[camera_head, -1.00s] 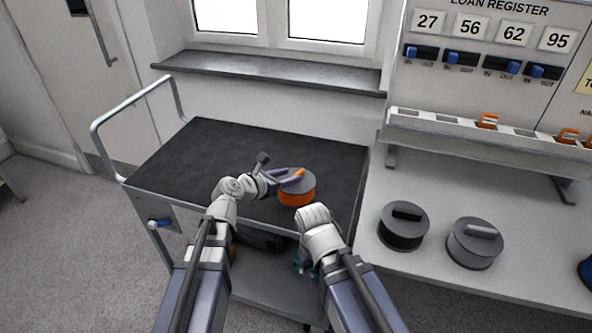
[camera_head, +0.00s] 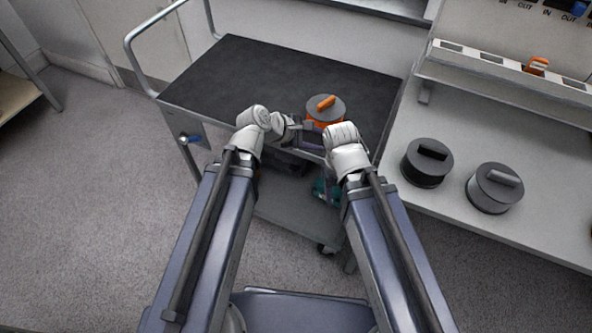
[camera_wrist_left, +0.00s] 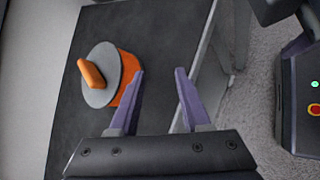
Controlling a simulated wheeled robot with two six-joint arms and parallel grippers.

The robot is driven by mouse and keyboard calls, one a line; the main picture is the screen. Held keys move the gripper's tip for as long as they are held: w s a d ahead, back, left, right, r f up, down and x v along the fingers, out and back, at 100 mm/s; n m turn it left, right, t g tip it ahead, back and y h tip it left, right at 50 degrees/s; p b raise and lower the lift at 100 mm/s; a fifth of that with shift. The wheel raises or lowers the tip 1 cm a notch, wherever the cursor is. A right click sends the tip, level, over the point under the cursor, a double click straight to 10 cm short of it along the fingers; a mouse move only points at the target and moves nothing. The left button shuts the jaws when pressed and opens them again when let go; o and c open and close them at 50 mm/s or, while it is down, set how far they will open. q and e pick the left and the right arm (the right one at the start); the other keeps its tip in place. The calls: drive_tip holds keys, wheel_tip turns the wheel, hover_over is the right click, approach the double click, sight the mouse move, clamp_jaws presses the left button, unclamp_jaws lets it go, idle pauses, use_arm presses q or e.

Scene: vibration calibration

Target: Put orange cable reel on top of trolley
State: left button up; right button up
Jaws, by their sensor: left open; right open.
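The orange cable reel (camera_head: 325,110), with a grey top and an orange handle, rests upright on the trolley's dark top (camera_head: 262,72), near its front right edge. It also shows in the left wrist view (camera_wrist_left: 103,75), left of the fingers. My left gripper (camera_head: 313,138) is open and empty at the trolley's front edge, just in front of the reel. Its two purple fingers (camera_wrist_left: 160,75) are apart, with no reel between them. My right gripper (camera_head: 328,180) hangs low in front of the trolley, mostly hidden by its wrist, and is open.
Right of the trolley, a bench carries a black reel (camera_head: 427,162) and a grey reel (camera_head: 494,188). A slotted rack (camera_head: 480,70) behind them holds an orange item (camera_head: 537,66). The trolley has a left handle (camera_head: 140,62) and a lower shelf (camera_head: 290,208). Most of its top is clear.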

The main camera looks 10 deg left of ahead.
use_arm(q)
drive_tip(key=s+a+f+m+g+y, duration=0.2)
drive_tip(key=s+m, duration=0.4)
drive_tip(key=m, duration=0.4)
drive_tip(key=s+a+f+m+g+y, duration=0.2)
drive_tip(key=s+f+m+g+y, duration=0.2)
drive_tip(key=s+m+y, duration=0.3)
drive_tip(key=f+m, duration=0.1)
drive_tip(key=m, duration=0.3)
wheel_tip(320, 180, up, 13)
drive_tip(key=p, duration=1.3)
drive_tip(key=shift+r+p, duration=0.2)
drive_tip(key=shift+p, duration=0.1)
